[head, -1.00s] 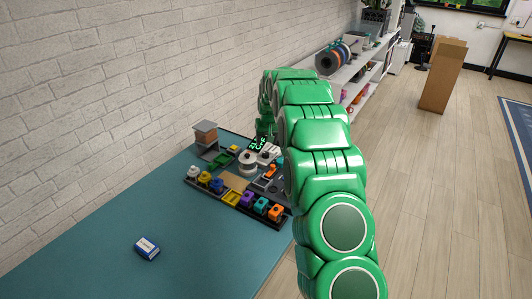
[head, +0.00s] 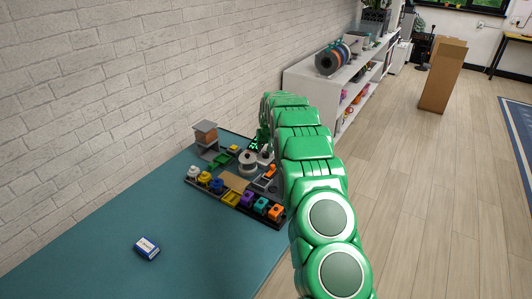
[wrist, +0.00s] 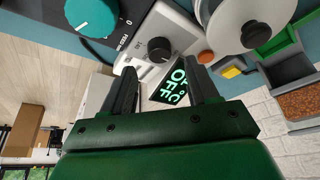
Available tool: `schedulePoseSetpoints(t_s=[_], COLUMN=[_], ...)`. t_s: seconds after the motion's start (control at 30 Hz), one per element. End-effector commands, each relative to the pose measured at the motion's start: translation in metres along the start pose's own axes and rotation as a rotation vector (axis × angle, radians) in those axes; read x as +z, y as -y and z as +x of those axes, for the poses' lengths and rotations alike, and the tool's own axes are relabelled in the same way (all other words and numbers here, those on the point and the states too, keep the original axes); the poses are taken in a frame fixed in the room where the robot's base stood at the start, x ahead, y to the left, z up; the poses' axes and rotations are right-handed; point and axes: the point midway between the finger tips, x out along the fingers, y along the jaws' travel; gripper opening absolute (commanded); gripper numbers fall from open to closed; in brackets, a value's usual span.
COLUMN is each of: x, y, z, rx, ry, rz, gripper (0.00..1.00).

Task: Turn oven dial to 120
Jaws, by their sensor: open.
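In the wrist view a small black dial (wrist: 160,48) sits on a pale panel, with a green-lit display (wrist: 174,84) beside it that reads "OFF" and "°C". My gripper (wrist: 161,76) is open, its two dark fingers on either side of the display and pointing toward the dial. The dial is just beyond the fingertips, and I see no contact. In the head view the display (head: 254,143) shows at the far end of the table, partly behind my arm. The dial cannot be made out there.
A large teal knob (wrist: 92,14) with a scale is close by in the wrist view. A white spool (wrist: 238,22) is on the other side. Several coloured blocks (head: 216,186) line a tray on the table (head: 110,250). A blue-and-white box (head: 147,248) lies in front. A brick wall runs behind.

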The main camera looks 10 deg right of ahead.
Motion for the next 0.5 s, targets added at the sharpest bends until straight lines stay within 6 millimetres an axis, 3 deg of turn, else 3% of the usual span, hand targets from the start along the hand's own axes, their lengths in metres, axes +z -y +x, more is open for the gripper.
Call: schedulePoseSetpoints(t_s=[0.3, 0.5], x=[0.0, -0.001], y=[0.0, 0.0], z=[0.034, 0.045], rx=[0.0, 0.0], ry=[0.0, -0.001], rz=[0.0, 0.0], gripper=[0.59, 0.59])
